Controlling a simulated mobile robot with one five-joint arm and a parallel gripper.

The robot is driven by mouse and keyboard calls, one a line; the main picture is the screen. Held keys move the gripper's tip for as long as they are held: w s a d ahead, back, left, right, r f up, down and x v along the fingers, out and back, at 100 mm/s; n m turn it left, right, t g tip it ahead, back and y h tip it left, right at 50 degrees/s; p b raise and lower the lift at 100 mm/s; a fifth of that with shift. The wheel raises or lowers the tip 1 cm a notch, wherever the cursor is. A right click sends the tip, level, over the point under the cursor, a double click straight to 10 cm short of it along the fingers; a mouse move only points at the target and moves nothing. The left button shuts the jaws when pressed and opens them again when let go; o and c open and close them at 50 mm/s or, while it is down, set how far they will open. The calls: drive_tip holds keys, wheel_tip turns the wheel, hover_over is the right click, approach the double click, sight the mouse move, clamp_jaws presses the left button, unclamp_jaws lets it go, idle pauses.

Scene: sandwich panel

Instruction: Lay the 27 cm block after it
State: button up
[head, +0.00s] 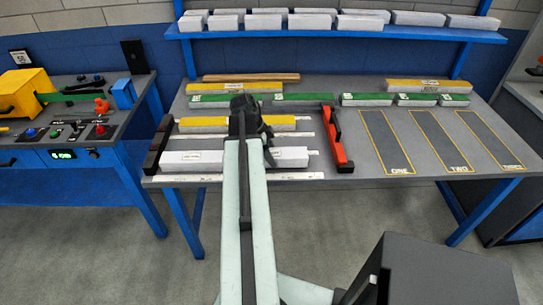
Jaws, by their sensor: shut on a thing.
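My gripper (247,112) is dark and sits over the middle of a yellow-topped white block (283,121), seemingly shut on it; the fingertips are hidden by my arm. This block lies crosswise between a black end piece (158,147) at left and a red end piece (337,142) at right. I cannot tell if it touches the surface below. A long white block (195,157) lies in front of it, partly hidden by my arm. Other yellow-topped blocks lie behind, at left (217,88) and right (427,86). The length labels are too small to read, so I cannot tell which block is 27 cm.
Several green-topped blocks (303,98) lie in a row across the grey table (355,125). Three outlined dark areas (385,142) at right are empty. White blocks stand on a blue shelf (340,35) behind. A workbench with a yellow box (25,92) stands at left.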

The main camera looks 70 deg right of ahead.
drive_tip(key=shift+f+b, duration=0.55)
drive_tip(key=shift+b, duration=0.05)
drive_tip(key=o, duration=1.4)
drive_tip(key=shift+o, duration=0.2)
drive_tip(key=shift+r, duration=0.1)
drive_tip(key=p+v, duration=0.7)
drive_tip(key=v, duration=0.1)
